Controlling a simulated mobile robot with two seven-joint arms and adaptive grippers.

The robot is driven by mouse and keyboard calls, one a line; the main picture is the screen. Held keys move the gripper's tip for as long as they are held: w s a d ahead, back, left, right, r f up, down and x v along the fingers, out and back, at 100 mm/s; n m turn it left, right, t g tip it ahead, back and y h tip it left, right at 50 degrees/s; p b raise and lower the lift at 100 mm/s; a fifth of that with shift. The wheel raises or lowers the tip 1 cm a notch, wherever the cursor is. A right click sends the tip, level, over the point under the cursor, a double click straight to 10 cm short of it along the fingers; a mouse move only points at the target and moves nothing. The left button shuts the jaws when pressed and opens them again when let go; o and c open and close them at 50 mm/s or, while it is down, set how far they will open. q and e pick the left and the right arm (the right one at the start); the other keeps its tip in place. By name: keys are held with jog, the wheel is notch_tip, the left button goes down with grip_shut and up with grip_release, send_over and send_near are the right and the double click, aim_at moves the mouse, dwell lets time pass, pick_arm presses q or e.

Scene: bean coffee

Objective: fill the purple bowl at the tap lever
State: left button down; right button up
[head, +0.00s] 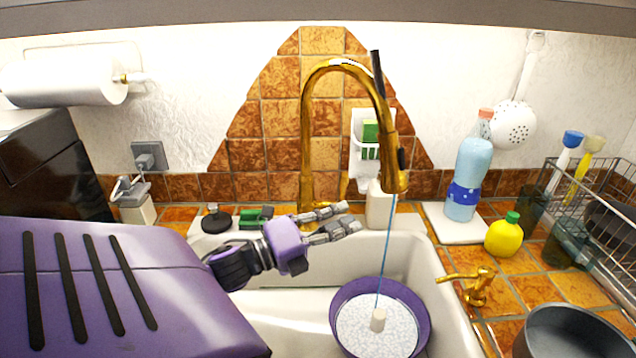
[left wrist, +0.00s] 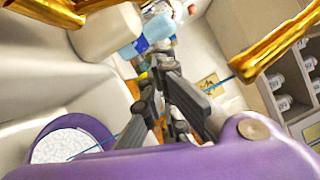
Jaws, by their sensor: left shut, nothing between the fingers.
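The purple bowl (head: 424,318) sits in the sink under the gold tap (head: 306,125). A thin blue stream (head: 388,245) runs from the spout into it. A pale speckled surface fills the bowl, with a small white cylinder (head: 378,320) near the middle. A gold lever-like fitting (head: 474,284) stands on the counter right of the sink. My left gripper (head: 352,217) is shut and empty over the back of the sink, left of the stream and apart from the bowl. The left wrist view also shows the gripper (left wrist: 178,125) and the bowl rim (left wrist: 98,128). My right gripper is not in view.
A blue bottle (head: 472,180), a yellow bottle (head: 505,236), a dish rack (head: 600,200) and a dark pot (head: 567,335) stand on the right. A pale bottle (head: 380,205) is behind the sink. The sink's left part (head: 290,305) looks clear.

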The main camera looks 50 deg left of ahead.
aim_at(343, 192)
pick_arm(q)
jog(key=w+a, duration=0.1)
jog(key=w+a+r, duration=0.1)
jog(key=w+a, duration=0.1)
jog(key=shift+r+p, duration=0.2)
jog(key=shift+p, duration=0.2)
jog(key=shift+s, duration=0.1)
